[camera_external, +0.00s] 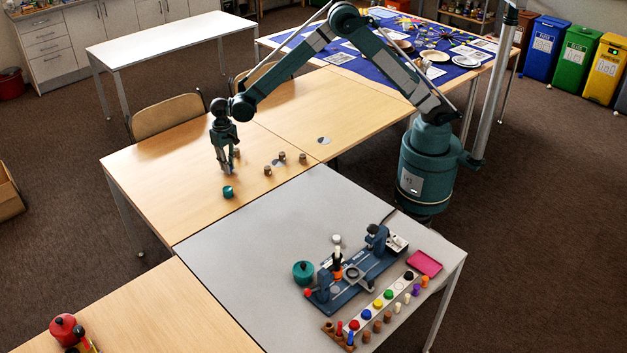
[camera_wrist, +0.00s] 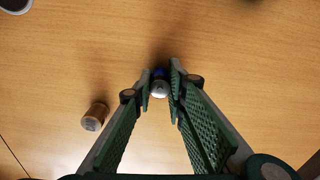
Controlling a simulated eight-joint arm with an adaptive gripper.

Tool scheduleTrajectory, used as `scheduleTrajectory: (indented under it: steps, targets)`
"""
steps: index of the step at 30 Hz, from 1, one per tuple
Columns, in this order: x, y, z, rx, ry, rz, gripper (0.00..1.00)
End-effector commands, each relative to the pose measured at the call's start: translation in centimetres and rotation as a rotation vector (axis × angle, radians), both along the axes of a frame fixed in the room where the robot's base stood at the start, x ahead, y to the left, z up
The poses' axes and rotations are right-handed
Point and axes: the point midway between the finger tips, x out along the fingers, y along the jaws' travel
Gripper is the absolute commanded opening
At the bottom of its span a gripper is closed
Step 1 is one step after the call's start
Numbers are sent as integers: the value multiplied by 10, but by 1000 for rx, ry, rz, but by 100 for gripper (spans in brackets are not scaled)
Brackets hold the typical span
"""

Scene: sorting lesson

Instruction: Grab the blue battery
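The blue battery (camera_wrist: 159,74) is in the wrist view, a small cylinder with a blue body and a silver end facing the camera. It stands between the tips of my gripper (camera_wrist: 160,83). The two green ribbed fingers are close together at the tips, and the battery fills the gap, so they appear shut on it. In the external view my gripper (camera_external: 228,170) points down, low over the wooden table (camera_external: 190,150). The battery is too small and too much hidden by the fingers there to make out clearly.
A tan cylinder (camera_wrist: 95,117) lies left of my gripper in the wrist view. The grey table (camera_external: 235,235) holds a blue fixture (camera_external: 350,280).

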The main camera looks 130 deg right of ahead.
Motion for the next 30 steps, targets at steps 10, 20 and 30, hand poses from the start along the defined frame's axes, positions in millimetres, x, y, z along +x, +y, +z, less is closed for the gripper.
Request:
scheduleTrajectory:
  steps: [10,20,30]
  targets:
    - [0,0,2,0,0,0,2]
    - [0,0,31,0,0,0,2]
    - [0,0,81,0,0,0,2]
